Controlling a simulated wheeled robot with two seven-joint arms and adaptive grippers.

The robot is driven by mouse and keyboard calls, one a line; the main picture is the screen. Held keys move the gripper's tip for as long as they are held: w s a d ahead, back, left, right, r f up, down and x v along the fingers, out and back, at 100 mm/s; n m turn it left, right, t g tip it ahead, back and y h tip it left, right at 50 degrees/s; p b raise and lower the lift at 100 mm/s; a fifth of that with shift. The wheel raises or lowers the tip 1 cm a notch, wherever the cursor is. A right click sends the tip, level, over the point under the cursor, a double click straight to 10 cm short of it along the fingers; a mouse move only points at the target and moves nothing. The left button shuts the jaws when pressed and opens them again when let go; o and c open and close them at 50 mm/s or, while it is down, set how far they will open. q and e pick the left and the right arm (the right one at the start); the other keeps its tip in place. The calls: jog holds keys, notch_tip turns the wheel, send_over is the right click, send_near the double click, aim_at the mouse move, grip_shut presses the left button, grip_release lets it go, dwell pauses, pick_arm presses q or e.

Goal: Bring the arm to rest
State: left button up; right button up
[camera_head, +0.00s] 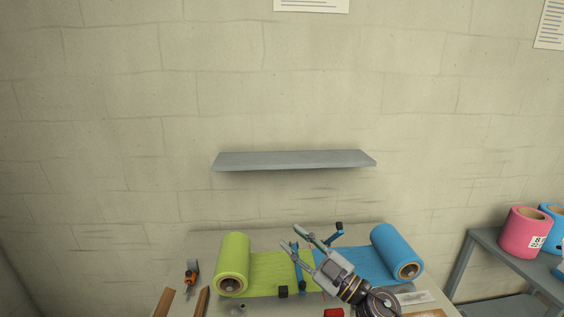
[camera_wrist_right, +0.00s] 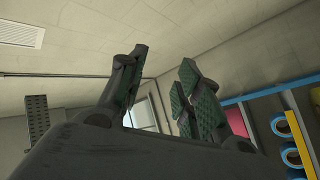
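My right gripper (camera_head: 291,238) is over the middle of the work table in the head view, its fingers pointing up and to the left. Its two fingers are spread apart with nothing between them. In the right wrist view its green-padded fingers (camera_wrist_right: 160,95) also stand apart and empty, against wall and ceiling. A green film roll (camera_head: 233,262) lies on the left of the table and a blue film roll (camera_head: 397,252) on the right, with film drawn from each toward the middle. My left gripper is in neither view.
A grey wall shelf (camera_head: 294,160) hangs empty above the table. An orange-handled tool (camera_head: 191,277) is at the table's left. Blue clamp-like arms (camera_head: 297,268) stand by the film. A side rack at right holds a pink roll (camera_head: 524,232) and blue rolls.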

jog(key=w+d+f+m+t+h, duration=0.1)
jog(key=d+f+m+t+h, duration=0.1)
jog(key=d+f+m+h, duration=0.4)
jog(key=w+d+f+m+t+h, duration=0.1)
jog(key=d+f+m+t+h, duration=0.15)
jog(key=d+m+h, duration=0.65)
jog(key=s+d+f+m+g+h, duration=0.1)
jog(key=s+d+f+g+h, duration=0.15)
jog(key=f, duration=0.25)
jog(key=s+d+f+g+h, duration=0.1)
jog(key=s+d+f+g, duration=0.1)
jog(key=s+f+g, duration=0.3)
jog(key=s+f+n+g+y, duration=0.1)
jog(key=s+f+g, duration=0.4)
jog(key=s, duration=0.4)
jog(key=s+f+g+y, duration=0.1)
jog(key=s+f+g, duration=0.1)
jog(key=s+f, duration=0.55)
jog(key=s+f+g, duration=0.1)
jog(key=s+f, duration=0.1)
jog(key=f, duration=1.5)
jog(key=s+f+g, duration=0.1)
jog(key=s+f, duration=0.1)
jog(key=f, duration=1.4)
jog(key=s+d+f, duration=0.3)
jog(key=s+f, duration=1.6)
jog(key=s, duration=0.2)
jog(key=shift+s+d+g, duration=0.15)
jog(key=shift+s+g, duration=0.15)
jog(key=shift+g, duration=0.1)
